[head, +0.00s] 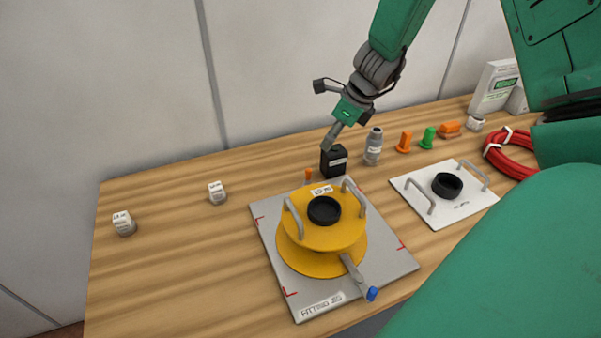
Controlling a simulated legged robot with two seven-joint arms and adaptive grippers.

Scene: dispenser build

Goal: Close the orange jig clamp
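The orange jig clamp shows as a small orange tip (308,175) at the back edge of the grey jig plate (390,265). Most of it is hidden behind the yellow round dispenser part (305,262), so I cannot tell its lever position. A blue-tipped clamp lever (354,272) points toward the front right of the plate. My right gripper (330,142) points down, above and slightly right of the orange tip, apart from it. Its fingers overlap side-on, so their opening is unclear. No object shows in it. My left gripper is out of view.
A black box (334,163) stands just below my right gripper, with a grey bottle (373,147) beside it. A white plate with handles (459,207) lies right. Orange and green pieces and a red cable coil (510,160) lie behind. The left table is mostly clear.

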